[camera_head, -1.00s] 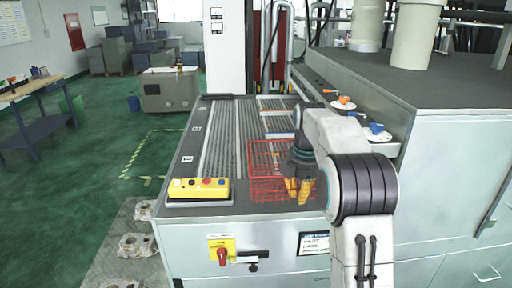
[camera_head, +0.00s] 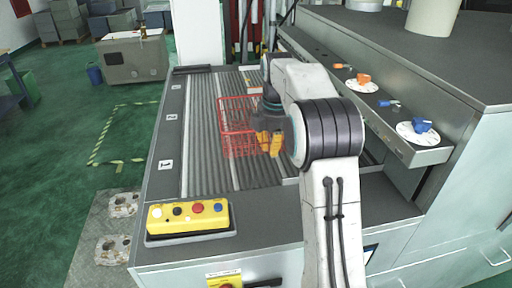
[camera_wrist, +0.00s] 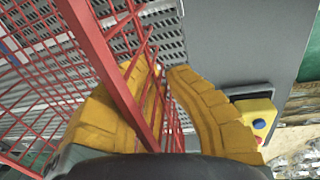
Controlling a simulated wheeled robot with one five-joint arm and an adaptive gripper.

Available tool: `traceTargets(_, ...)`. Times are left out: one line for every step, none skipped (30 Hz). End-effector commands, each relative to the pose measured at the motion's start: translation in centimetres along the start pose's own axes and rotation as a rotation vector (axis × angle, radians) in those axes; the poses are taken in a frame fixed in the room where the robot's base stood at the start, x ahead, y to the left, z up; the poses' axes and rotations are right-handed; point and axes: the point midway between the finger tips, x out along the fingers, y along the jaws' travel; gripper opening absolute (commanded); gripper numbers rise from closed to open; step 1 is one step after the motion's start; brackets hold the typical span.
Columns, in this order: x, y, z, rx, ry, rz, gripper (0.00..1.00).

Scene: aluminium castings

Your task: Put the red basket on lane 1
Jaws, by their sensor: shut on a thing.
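The red wire basket (camera_head: 238,146) is over the ribbed roller bed (camera_head: 200,150) in the head view. My gripper (camera_head: 270,143), with yellow fingers, is shut on the basket's right side. In the wrist view, red bars of the basket (camera_wrist: 95,55) pass between the yellow fingers of my gripper (camera_wrist: 158,78). I cannot tell whether the basket touches the bed or hangs just above it. White number plates stand along the bed's left edge; the nearest plate (camera_head: 165,164) appears to read 1, and a second plate (camera_head: 172,117) is farther back. My arm hides part of the bed's right side.
A yellow button box (camera_head: 188,217) sits at the bed's front left corner. The bed left of the basket is clear.

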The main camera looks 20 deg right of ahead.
Motion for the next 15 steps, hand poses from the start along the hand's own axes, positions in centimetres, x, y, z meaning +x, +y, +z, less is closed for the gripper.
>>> traceTargets(-0.1, 0.1, 0.0, 0.0, 0.0, 0.003, 0.0)
traceTargets(0.0, 0.1, 0.0, 0.0, 0.0, 0.002, 0.0)
traceTargets(0.2, 0.0, 0.0, 0.0, 0.0, 0.002, 0.0)
traceTargets(0.4, 0.0, 0.0, 0.0, 0.0, 0.0, 0.0)
traceTargets(0.6, 0.0, 0.0, 0.0, 0.0, 0.0, 0.0)
traceTargets(1.0, -0.1, 0.0, 0.0, 0.0, -0.001, 0.0)
traceTargets(1.3, -0.1, 0.0, 0.0, 0.0, -0.002, 0.0)
traceTargets(1.6, -0.2, 0.0, 0.0, 0.0, -0.001, 0.0)
traceTargets(2.0, -0.3, 0.0, 0.0, 0.0, -0.002, 0.0)
traceTargets(2.7, -0.4, 0.0, 0.0, 0.0, -0.003, 0.0)
traceTargets(3.4, -0.4, 0.0, 0.0, 0.0, -0.002, 0.0)
traceTargets(4.0, -0.4, 0.0, 0.0, 0.0, -0.001, 0.0)
traceTargets(4.3, -0.5, 0.0, 0.0, 0.0, -0.001, 0.0)
traceTargets(4.7, -0.5, 0.0, 0.0, 0.0, 0.0, 0.0)
traceTargets(5.1, -0.6, 0.0, 0.0, 0.0, 0.001, 0.0)
